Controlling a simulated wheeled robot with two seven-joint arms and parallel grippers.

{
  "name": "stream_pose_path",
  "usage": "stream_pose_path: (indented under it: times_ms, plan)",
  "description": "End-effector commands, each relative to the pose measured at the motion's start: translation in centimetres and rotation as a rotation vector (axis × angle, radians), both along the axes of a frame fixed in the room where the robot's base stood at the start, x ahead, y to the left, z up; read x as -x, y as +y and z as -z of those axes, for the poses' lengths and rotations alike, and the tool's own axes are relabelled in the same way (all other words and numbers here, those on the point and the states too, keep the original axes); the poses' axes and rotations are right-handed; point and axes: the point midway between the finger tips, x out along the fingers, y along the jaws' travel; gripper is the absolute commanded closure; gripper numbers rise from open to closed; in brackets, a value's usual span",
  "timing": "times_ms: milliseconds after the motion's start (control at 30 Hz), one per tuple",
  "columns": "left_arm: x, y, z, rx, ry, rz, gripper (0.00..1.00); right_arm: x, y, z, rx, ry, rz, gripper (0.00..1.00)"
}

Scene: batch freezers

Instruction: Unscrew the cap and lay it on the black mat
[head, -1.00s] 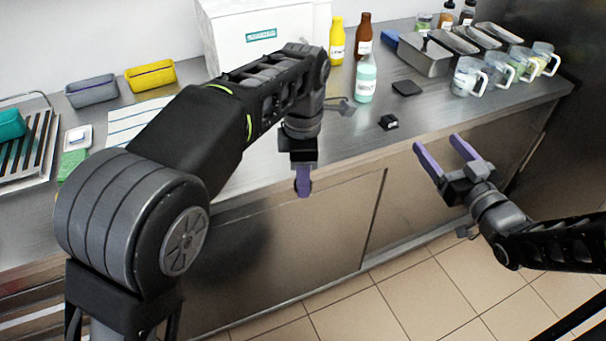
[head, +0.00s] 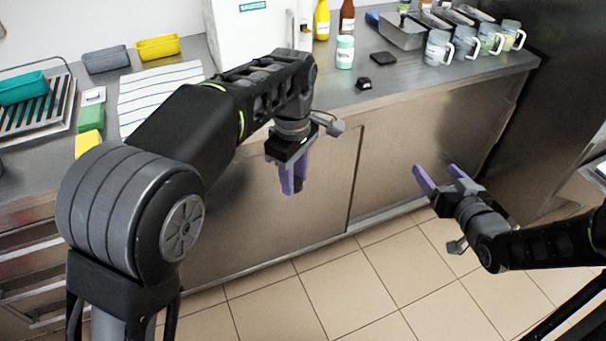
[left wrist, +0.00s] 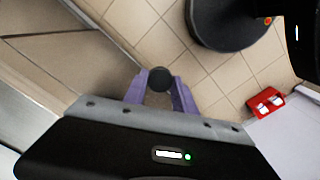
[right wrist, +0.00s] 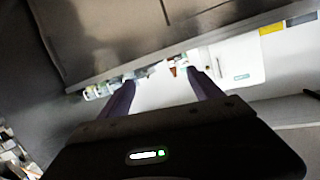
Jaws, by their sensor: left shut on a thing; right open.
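My left gripper (head: 293,186) hangs in front of the bench, below its top, with its purple fingers pointing down. In the left wrist view it is shut on a dark round cap (left wrist: 160,79), seen from above between the fingertips. A pale turquoise bottle (head: 345,52) stands upright on the bench; I cannot make out its mouth clearly. The black mat (head: 381,59), a small dark square, lies bare to the right of the bottle. My right gripper (head: 437,174) is open and empty in front of the bench, right of the left one.
A small black block (head: 364,84) sits near the bench's front edge. Yellow (head: 321,20) and brown (head: 347,18) bottles stand behind the turquoise one. Metal pans (head: 402,33) and several jugs (head: 438,48) are at the right. A striped cloth (head: 158,95) lies left.

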Motion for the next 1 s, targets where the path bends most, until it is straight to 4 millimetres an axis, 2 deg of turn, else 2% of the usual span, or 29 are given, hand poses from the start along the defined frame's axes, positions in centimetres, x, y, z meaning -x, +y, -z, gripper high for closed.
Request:
stream_pose_path:
  times_ms: [167, 267, 367, 500, 567, 700, 833, 900, 1000]
  plan:
    - [-0.7, 2.0, 0.9, 0.001, 0.0, 0.212, 1.0, 0.4, 1.4, 5.2, -0.064, 0.145, 0.033, 0.26]
    - [-1.1, 3.6, 1.6, 0.0, 0.001, 0.355, 1.0, 1.1, 3.1, 9.1, -0.113, 0.26, 0.046, 0.26]
    - [-1.6, 5.9, 2.4, 0.001, 0.001, 0.509, 1.0, 2.7, 5.8, 13.9, -0.169, 0.406, 0.051, 0.26]
    - [-2.1, 9.7, 3.8, 0.001, 0.0, 0.707, 1.0, 6.5, 11.3, 20.8, -0.247, 0.645, 0.03, 0.26]
    - [-2.1, 11.4, 4.4, 0.001, 0.001, 0.772, 1.0, 8.6, 13.9, 23.3, -0.273, 0.746, 0.015, 0.26]
    - [-2.0, 15.3, 5.7, 0.0, 0.0, 0.879, 1.0, 14.3, 19.6, 27.9, -0.309, 0.963, -0.035, 0.26]
    - [-1.7, 18.5, 6.7, 0.0, 0.0, 0.915, 1.0, 19.4, 23.8, 30.6, -0.314, 1.124, -0.085, 0.26]
    - [-1.4, 19.9, 7.0, 0.0, 0.0, 0.917, 1.0, 21.6, 25.3, 31.5, -0.309, 1.186, -0.108, 0.26]
    - [-1.2, 21.2, 7.4, 0.0, -0.001, 0.914, 1.0, 23.9, 26.7, 32.2, -0.299, 1.246, -0.133, 0.26]
